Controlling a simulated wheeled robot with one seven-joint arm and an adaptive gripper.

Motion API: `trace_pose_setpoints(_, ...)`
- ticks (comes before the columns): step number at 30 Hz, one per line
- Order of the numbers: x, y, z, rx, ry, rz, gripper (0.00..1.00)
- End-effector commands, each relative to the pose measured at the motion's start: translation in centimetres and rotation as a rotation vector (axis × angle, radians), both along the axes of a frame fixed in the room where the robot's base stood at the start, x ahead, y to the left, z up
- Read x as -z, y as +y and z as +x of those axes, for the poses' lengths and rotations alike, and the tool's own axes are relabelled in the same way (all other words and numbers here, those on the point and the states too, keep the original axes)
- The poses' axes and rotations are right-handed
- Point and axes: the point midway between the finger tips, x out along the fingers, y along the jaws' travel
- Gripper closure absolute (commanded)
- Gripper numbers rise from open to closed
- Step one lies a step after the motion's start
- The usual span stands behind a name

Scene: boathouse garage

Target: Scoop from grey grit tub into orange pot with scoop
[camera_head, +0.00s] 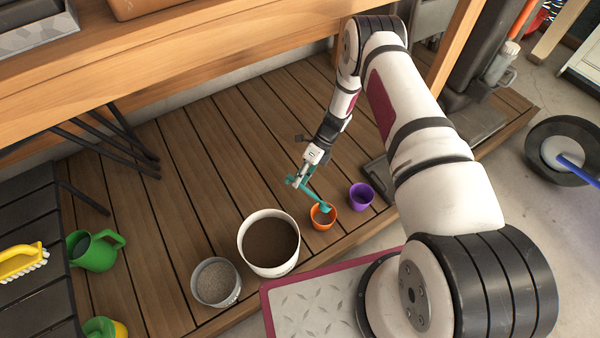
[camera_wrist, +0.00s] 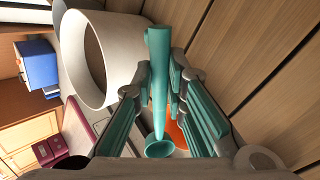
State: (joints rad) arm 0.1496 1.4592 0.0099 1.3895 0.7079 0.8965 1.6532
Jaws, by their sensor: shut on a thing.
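My gripper (camera_head: 300,177) is shut on the teal scoop (camera_head: 316,196), and its fingers also show in the wrist view (camera_wrist: 160,88). The scoop's bowl end points down at the orange pot (camera_head: 323,220), over or in its mouth; I cannot tell which. Some brownish-grey material shows in the pot. In the wrist view the scoop (camera_wrist: 158,60) runs between the fingers, with the orange pot (camera_wrist: 176,137) partly hidden behind it. The grey grit tub (camera_head: 216,284) stands at the front left of the deck, holding grey grit.
A larger white tub (camera_head: 268,243) of dark soil stands between the grit tub and orange pot. A purple pot (camera_head: 361,196) is right of the orange pot. A green watering can (camera_head: 95,251) stands at left. The wooden deck (camera_head: 190,150) behind the tubs is clear.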

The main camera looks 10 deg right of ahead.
Motion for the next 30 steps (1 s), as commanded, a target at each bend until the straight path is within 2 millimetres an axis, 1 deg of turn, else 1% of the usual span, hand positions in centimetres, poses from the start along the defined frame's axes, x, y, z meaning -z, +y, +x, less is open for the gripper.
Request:
trace_pose_setpoints(1, -0.6, 0.2, -0.2, 0.003, -0.015, -0.021, 1.0)
trace_pose_setpoints(30, -1.9, 1.2, -1.3, 0.099, -0.398, -0.504, 1.0)
